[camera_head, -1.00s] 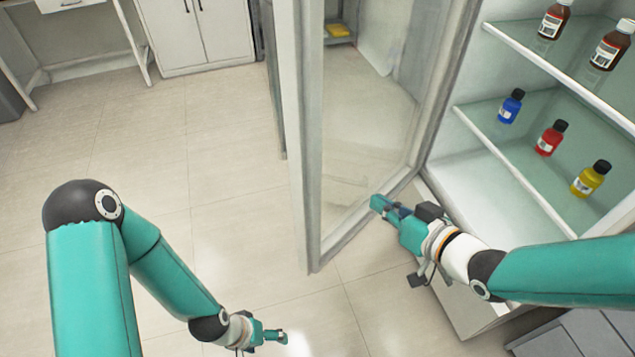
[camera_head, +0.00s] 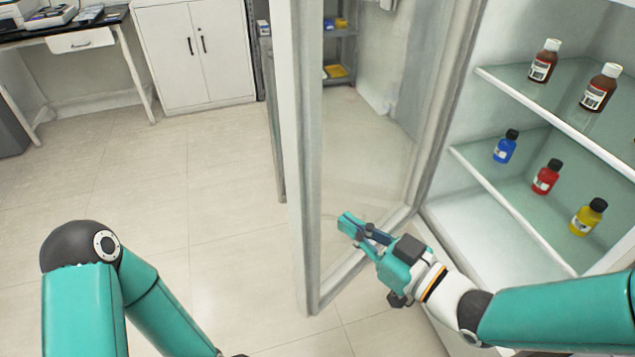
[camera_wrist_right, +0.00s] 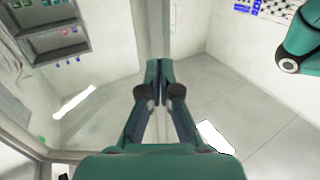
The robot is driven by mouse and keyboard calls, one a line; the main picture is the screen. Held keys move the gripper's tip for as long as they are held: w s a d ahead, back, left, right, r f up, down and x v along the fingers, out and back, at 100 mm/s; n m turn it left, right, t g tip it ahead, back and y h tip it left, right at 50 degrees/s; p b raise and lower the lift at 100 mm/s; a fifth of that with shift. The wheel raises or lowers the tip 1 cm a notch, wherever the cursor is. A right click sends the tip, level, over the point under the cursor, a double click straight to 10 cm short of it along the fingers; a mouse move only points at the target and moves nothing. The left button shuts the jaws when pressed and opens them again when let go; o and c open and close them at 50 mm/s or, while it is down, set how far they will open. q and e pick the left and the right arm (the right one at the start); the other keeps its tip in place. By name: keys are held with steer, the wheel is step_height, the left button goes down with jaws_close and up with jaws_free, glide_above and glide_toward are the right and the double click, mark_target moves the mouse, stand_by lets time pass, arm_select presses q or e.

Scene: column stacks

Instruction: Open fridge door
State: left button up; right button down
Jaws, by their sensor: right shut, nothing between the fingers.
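The fridge door (camera_head: 308,180) is a glass panel in a pale frame, standing swung out from the fridge at a wide angle. The open fridge interior (camera_head: 477,215) shows at the right with glass shelves. My right gripper (camera_head: 346,222) is shut and empty, in front of the inner side of the door glass, low down. I cannot tell whether it touches the glass. In the right wrist view the closed fingers (camera_wrist_right: 160,68) point at the door's frame edge (camera_wrist_right: 153,30). My left arm is at the lower left; its gripper is below the picture edge.
Brown bottles (camera_head: 543,62) stand on the upper shelf. A blue bottle (camera_head: 505,148), a red bottle (camera_head: 546,178) and a yellow bottle (camera_head: 588,218) stand on the lower shelf. A white cabinet (camera_head: 200,50) stands at the back. The floor left of the door is clear.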

mark_target(307, 195)
steer(key=p+x, duration=0.1)
steer(key=x, duration=0.7)
steer(key=shift+w+a+f, duration=0.1)
steer(key=shift+w+a, duration=0.05)
steer(key=shift+a, duration=0.05)
